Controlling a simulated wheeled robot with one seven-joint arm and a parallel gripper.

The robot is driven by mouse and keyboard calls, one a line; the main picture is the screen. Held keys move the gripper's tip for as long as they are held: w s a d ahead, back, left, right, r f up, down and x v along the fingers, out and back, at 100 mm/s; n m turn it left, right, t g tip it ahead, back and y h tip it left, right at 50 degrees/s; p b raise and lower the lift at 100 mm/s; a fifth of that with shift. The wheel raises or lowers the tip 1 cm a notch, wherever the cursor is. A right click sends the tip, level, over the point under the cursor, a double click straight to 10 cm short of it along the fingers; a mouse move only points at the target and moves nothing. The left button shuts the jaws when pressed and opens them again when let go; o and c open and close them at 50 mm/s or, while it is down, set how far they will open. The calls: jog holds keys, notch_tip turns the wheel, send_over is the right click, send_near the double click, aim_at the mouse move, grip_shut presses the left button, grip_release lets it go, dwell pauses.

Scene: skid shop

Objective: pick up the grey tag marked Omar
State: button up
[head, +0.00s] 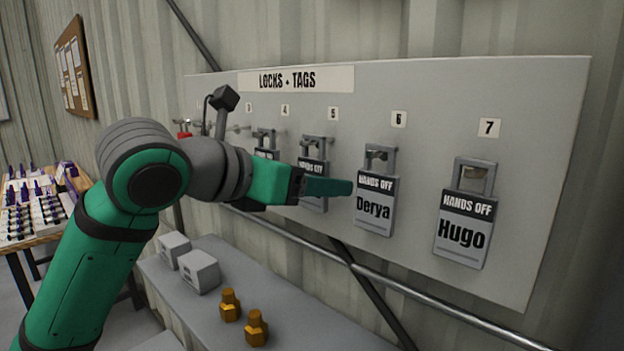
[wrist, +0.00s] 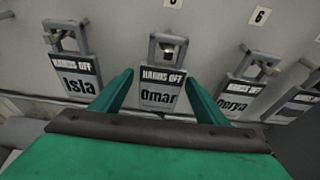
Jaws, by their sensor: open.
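The grey tag marked Omar (wrist: 161,90) hangs on a grey lock shackle under hook 5, upright against the board. In the wrist view it sits between the two open fingers of my gripper (wrist: 160,90), with a gap visible on each side. In the head view my gripper (head: 325,187) reaches in from the left and covers part of the Omar tag (head: 313,169), so its name is hidden there. I cannot tell how far the fingertips are from the board.
The Derya tag (head: 375,205) hangs close on the right, with the Hugo tag (head: 463,229) beyond it. The Isla tag (wrist: 77,83) hangs on the left. Below, a grey shelf (head: 300,308) holds two grey blocks (head: 199,271) and two brass fittings (head: 256,328).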

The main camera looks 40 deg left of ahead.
jog(key=c, duration=1.1)
jog(key=shift+c, duration=0.2)
jog(key=shift+r, duration=0.1)
